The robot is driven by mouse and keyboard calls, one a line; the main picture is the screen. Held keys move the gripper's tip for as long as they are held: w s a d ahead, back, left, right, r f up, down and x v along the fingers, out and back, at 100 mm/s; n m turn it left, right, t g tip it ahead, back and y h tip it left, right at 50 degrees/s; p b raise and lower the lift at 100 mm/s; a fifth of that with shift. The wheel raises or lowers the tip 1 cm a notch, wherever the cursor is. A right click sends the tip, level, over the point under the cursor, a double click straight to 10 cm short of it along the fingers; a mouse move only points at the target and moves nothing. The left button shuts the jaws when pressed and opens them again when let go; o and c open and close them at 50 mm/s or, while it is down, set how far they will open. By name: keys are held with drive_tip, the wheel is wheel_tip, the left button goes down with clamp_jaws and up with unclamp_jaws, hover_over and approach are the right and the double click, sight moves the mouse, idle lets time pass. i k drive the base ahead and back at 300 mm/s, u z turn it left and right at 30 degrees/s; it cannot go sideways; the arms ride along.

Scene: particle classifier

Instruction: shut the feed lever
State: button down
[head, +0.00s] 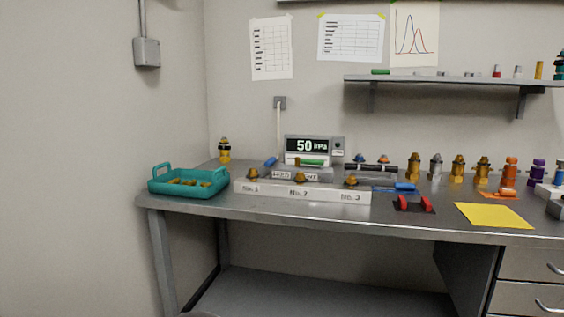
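I cannot make out for certain which part is the feed lever. A display unit (315,147) reading about "50 kPa" stands at the back of the bench. A green bar (312,162) lies in front of it, above a small label (295,175) too small to read surely. A blue handle-like piece (271,162) is to its left, and another blue piece (404,188) lies to the right. A pale block (302,192) marked No. 1, No. 2 and No. 3 carries brass-coloured pieces along its top. My gripper is not in view.
A teal tray (188,190) stands at the left end of the grey bench (300,216). A red-handled piece (414,204) and a yellow sheet (493,215) lie at the right front. Several upright fittings (458,169) line the back right. A wall shelf (447,81) hangs above.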

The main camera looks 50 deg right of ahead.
sight(270, 161)
drive_tip(key=z, duration=1.5)
drive_tip(key=i, duration=0.1)
drive_tip(key=u, duration=0.1)
